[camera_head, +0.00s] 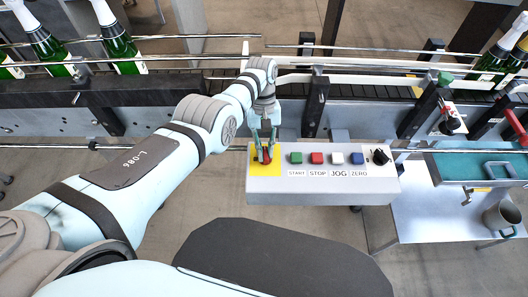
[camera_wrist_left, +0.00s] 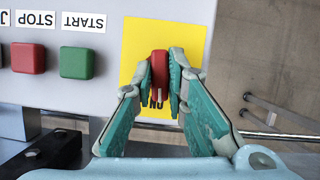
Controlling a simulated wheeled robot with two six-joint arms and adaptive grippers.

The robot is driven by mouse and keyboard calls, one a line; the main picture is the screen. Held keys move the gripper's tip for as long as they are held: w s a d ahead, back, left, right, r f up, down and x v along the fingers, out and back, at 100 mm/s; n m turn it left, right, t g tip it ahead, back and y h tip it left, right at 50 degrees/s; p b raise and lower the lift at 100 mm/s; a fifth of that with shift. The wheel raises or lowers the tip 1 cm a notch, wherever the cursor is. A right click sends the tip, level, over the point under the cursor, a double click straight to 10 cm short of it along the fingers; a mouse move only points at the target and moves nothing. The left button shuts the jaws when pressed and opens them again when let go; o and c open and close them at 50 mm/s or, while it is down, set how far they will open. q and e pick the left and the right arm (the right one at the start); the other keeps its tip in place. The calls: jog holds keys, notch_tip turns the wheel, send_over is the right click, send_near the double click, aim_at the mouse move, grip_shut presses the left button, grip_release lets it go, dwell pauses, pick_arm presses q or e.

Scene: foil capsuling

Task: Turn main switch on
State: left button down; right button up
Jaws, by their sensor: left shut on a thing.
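The main switch (camera_head: 265,157) is a red handle on a yellow plate (camera_head: 274,172) at the left end of the grey control box. My left gripper (camera_head: 264,150) reaches it from above, with its fingers on both sides of the handle. In the left wrist view the red switch handle (camera_wrist_left: 159,70) sits between the two fingertips (camera_wrist_left: 160,72), which are shut on it. Lettering reading "ON" shows beside the handle's end, partly hidden by the fingers. The yellow plate also shows in the wrist view (camera_wrist_left: 139,35). My right gripper is not in view.
The control box (camera_head: 320,187) also carries a green START button (camera_head: 295,158), a red STOP button (camera_head: 317,158), a white button, a blue button and a black knob (camera_head: 379,155). A conveyor with green bottles (camera_head: 120,45) runs behind. A side table (camera_head: 425,215) with a mug (camera_head: 501,218) stands right.

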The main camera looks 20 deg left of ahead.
pick_arm(q)
jog(key=shift+m+b, duration=0.4)
jog(key=shift+m, duration=0.3)
jog(key=shift+y, duration=0.3)
jog(key=c, duration=1.6)
grip_release()
jog(key=shift+s, duration=0.1)
